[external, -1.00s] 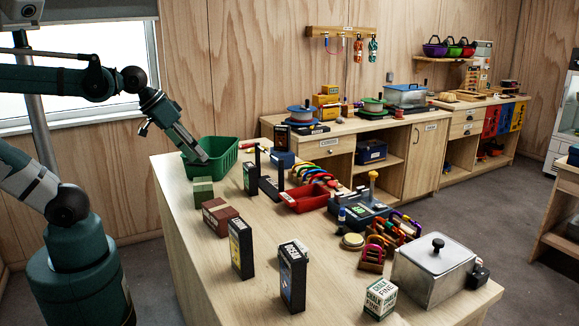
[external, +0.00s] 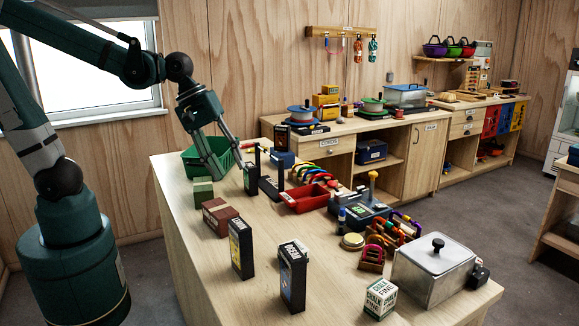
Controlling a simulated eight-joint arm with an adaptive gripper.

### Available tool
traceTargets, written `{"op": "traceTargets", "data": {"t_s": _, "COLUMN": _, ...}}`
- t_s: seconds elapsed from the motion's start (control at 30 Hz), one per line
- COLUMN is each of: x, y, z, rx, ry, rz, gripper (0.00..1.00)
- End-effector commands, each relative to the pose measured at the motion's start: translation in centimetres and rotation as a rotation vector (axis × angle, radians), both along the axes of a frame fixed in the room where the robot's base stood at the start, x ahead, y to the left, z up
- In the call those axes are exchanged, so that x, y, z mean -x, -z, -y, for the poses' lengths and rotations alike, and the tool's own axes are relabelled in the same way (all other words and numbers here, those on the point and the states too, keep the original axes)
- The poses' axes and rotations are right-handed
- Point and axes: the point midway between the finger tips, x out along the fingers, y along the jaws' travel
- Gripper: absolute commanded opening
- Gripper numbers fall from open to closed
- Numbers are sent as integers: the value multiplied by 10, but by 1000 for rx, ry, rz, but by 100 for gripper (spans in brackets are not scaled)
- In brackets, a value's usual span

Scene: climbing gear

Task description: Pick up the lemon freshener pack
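Several upright black packs with printed labels stand on the wooden table. One with a yellowish label (external: 241,248) stands near the table's left edge. Another marked pack (external: 292,276) stands to its right, closer to the camera. A third (external: 250,178) stands farther back, just right of my gripper. The labels are too small to tell which pack is lemon. My gripper (external: 229,172) points down over the front right part of the green basket (external: 190,158). Its two fingers are spread apart with nothing seen between them. The fingers hide part of the basket.
Green blocks (external: 203,191) and brown blocks (external: 217,214) sit along the left table edge. A red tray (external: 305,200), a dark boxed device (external: 362,215) and a metal box (external: 434,268) stand to the right.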

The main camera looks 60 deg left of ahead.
Motion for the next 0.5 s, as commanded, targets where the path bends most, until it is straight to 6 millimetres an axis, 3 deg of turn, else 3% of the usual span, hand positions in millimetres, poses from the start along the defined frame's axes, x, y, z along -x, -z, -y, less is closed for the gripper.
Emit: {"op": "traceTargets", "data": {"t_s": 0.5, "x": 14, "y": 4, "z": 110, "rx": 173, "ry": -349, "rz": -305, "gripper": 38}}
